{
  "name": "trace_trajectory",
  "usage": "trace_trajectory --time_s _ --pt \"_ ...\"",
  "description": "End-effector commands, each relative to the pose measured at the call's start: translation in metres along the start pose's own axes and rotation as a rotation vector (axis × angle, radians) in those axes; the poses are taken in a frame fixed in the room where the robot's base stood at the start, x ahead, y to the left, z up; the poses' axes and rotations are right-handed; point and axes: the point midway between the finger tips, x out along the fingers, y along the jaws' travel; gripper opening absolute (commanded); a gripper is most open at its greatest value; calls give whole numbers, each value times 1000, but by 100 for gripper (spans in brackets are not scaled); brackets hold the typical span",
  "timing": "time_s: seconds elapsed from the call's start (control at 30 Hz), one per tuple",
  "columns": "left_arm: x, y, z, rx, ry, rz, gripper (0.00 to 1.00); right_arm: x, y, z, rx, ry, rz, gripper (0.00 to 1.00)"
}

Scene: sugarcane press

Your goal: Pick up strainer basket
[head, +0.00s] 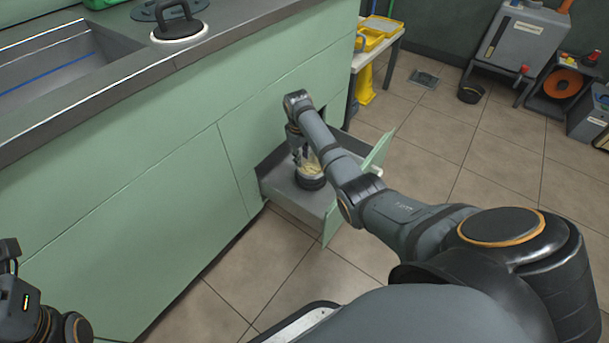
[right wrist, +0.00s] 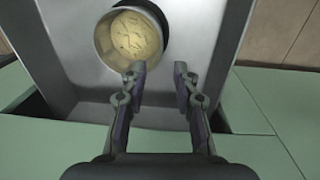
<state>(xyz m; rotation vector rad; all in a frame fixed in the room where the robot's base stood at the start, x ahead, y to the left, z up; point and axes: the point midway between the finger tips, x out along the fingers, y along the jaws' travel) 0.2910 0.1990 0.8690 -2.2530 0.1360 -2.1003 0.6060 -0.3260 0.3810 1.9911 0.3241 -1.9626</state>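A round metal container, which I take for the strainer basket (head: 312,183), stands upright in the open drawer (head: 283,190). It holds pale yellow, speckled material. In the right wrist view the basket (right wrist: 102,42) is at the top, left of centre. My right gripper (right wrist: 159,70) is open and empty, with its fingertips at the basket's near right side; whether they touch it I cannot tell. In the head view the right gripper (head: 302,154) reaches down into the drawer and partly covers the basket. Part of my left arm shows at the lower left; its fingers are not visible.
The drawer's green front panel (head: 358,187) stands out from the green cabinet (head: 130,190). A counter with a sink (head: 65,65) is above left. A yellow tray (head: 380,27) and grey machines (head: 520,40) stand behind. The tiled floor right of the drawer is mostly clear.

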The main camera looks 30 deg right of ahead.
Motion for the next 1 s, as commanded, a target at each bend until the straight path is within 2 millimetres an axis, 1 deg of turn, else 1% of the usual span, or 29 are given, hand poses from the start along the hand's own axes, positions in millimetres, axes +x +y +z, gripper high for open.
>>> trace_trajectory --time_s 0.03,0.2,0.27,0.4,0.47,0.7,0.8,0.97,1.0 --pt "-8 1 1 3 -1 0 40 11 -1 1 0 -2 -1 30" --pt "-28 3 3 15 -2 -1 40 44 -1 1 0 -2 -1 30" --pt "-30 4 4 18 -3 -1 40 49 -1 1 0 -1 0 30" --pt "-29 4 4 20 -3 -1 40 50 -1 1 1 1 1 30" --pt "-33 4 4 21 -2 0 40 55 -1 2 1 0 0 30" --pt "-68 10 8 39 -6 9 40 98 -3 8 1 0 0 30" --pt "-72 11 10 44 -15 9 40 103 -2 8 1 1 1 30" --pt "-68 10 10 46 -14 4 40 100 -2 8 1 1 1 30" --pt "-67 10 10 46 -12 3 40 100 -2 8 1 1 1 27"
